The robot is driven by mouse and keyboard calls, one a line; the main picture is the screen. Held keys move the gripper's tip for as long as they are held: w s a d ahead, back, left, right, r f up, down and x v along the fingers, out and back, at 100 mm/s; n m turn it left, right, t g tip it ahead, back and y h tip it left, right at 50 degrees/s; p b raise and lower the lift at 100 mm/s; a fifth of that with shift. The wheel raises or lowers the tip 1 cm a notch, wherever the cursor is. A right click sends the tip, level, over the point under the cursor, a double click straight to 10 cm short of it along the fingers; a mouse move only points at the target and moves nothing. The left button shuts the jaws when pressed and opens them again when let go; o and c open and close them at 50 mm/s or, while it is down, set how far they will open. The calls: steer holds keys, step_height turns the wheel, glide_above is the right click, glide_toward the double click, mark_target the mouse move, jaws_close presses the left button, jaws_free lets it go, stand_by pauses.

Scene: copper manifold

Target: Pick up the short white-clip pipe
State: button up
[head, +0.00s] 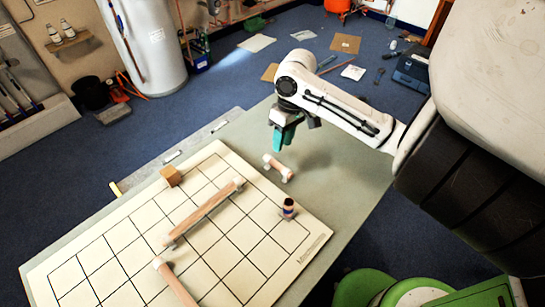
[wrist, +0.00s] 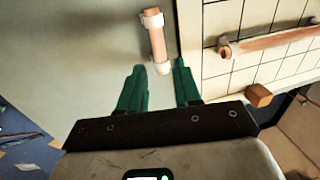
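The short white-clip pipe (head: 279,168) is a short copper-coloured tube with a white clip at each end. It lies on the grey-green table (head: 335,175), just off the right edge of the gridded board. In the wrist view the pipe (wrist: 157,42) lies beyond the fingertips, roughly in line with the gap between them. My gripper (head: 285,145) has teal fingers pointing down, a little above and behind the pipe in the head view.
The gridded board (head: 250,262) holds a long pipe (head: 205,212), another pipe (head: 175,282), a wooden block (head: 171,176) and a small dark-banded piece (head: 289,208). The table right of the pipe is clear. A green object (head: 365,287) stands below the table edge.

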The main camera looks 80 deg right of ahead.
mark_target(278, 163)
steer(key=f, duration=0.4)
steer(key=shift+w+a+f, duration=0.1)
steer(key=shift+a+f, duration=0.15)
steer(key=shift+w+a+f+p, duration=0.15)
steer(key=shift+f, duration=0.85)
steer(key=shift+w+a+f+p, duration=0.15)
steer(key=shift+a+f+p, duration=0.05)
steer(key=shift+f, duration=0.85)
steer(key=shift+w+a+f+p, duration=0.15)
steer(key=shift+f, duration=0.85)
jaws_close()
steer(key=shift+r, duration=0.1)
